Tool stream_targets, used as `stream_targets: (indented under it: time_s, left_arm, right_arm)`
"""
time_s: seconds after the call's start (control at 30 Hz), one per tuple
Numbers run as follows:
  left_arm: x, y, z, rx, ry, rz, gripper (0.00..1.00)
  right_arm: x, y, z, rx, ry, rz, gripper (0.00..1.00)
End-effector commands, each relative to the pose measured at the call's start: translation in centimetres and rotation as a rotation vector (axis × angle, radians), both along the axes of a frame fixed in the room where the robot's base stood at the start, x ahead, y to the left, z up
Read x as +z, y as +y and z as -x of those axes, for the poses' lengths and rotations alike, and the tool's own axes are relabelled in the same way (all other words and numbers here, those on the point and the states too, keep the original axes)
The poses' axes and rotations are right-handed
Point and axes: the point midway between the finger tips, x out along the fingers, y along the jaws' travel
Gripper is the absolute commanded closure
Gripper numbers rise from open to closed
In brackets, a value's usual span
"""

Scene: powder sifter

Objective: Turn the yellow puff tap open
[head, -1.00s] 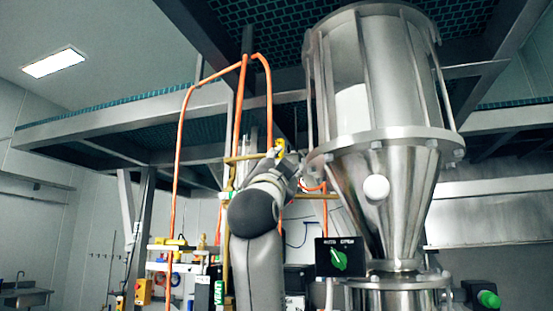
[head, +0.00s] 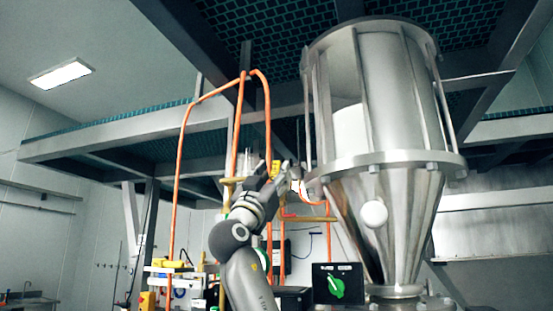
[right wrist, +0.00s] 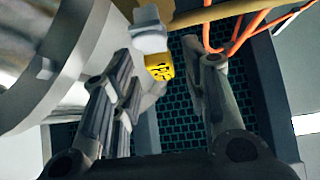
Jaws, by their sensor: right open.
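The yellow puff tap (head: 276,168) shows as a small yellow piece by the orange hoses, left of the steel hopper. In the right wrist view the yellow piece (right wrist: 160,68) is between my fingers in the picture, closer to the left finger, beside a pale grey block. I cannot tell whether a finger touches the tap. My left gripper is not in view.
The steel hopper (head: 390,200) stands close on the right, with a white round knob (head: 373,214) on its cone. A black switch box with a green dial (head: 337,286) is below. Orange hoses (head: 178,180) and a yellow pipe (right wrist: 215,12) run near my gripper. A grated platform is overhead.

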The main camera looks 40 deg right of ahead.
Motion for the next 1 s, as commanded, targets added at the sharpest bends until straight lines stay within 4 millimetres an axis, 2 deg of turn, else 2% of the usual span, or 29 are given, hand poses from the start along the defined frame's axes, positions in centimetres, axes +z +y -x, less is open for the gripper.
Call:
stream_targets:
  time_s: [0.03,0.2,0.6,0.93,1.0]
  left_arm:
    - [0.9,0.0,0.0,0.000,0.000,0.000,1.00]
    - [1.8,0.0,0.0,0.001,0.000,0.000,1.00]
    - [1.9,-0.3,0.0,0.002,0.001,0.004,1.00]
    - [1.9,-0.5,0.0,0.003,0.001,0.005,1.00]
    - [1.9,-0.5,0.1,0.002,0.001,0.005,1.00]
  right_arm:
    - [0.9,-0.5,-0.2,-0.003,0.001,0.000,0.59]
    - [1.7,-1.4,-0.6,0.000,0.001,0.002,0.59]
    - [1.8,-1.7,-0.7,0.001,0.000,0.000,0.59]
    - [1.8,-1.7,-0.7,0.001,0.000,0.000,1.00]
    - [1.8,-1.7,-0.7,0.001,0.000,0.000,1.00]
